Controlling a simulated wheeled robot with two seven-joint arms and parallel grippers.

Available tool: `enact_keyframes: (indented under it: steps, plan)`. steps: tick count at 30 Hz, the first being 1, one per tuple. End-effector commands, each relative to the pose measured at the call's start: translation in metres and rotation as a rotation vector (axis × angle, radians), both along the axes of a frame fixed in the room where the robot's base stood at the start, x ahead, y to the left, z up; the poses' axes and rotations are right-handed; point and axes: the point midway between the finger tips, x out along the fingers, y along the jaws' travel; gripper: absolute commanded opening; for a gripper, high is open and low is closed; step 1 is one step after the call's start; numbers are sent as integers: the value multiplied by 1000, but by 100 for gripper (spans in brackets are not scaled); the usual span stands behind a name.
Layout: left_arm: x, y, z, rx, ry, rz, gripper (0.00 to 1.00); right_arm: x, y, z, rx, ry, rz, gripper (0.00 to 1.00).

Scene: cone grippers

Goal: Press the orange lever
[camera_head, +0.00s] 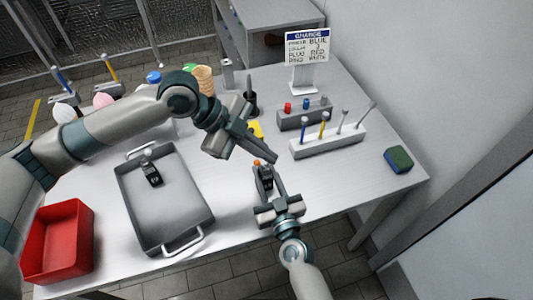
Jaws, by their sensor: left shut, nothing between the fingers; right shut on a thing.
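A small black device (265,180) with an orange lever (257,163) on its top end is over the front part of the table. My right gripper (267,193) comes from below and is shut on the black device. My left gripper (273,158) is shut and empty, with its tips just right of the orange lever and above the device. Whether the tips touch the lever cannot be told. A similar black device (151,174) lies in the grey tray.
The grey tray (180,212) with handles stands left, beside a red bin (60,245). At the right are a grey rack (330,142) with upright tools, a smaller block (300,117), a sponge (398,160) and a sign (307,47). The table front right is clear.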

Motion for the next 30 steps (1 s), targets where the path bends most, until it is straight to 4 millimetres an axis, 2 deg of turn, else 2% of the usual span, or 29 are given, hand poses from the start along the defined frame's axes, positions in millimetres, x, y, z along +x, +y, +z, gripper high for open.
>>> enact_keyframes:
  steps: [6, 12, 18, 29, 30]
  plan:
    - [0, 33, 25, 1, -1, 1, 0, 0, 0, 0, 0, 1, 0, 3]
    - [-1, 54, 42, 1, 0, 0, 0, 0, 0, 0, 0, 1, 0, 3]
    - [-1, 63, 49, 0, 0, -1, 0, 0, 0, 0, 0, 1, 0, 3]
    - [-1, 63, 49, 0, 0, -2, 0, 0, 0, 0, 0, 0, 0, 3]
    - [-1, 63, 49, 0, 0, -2, 0, 0, 0, 0, 0, 0, 0, 30]
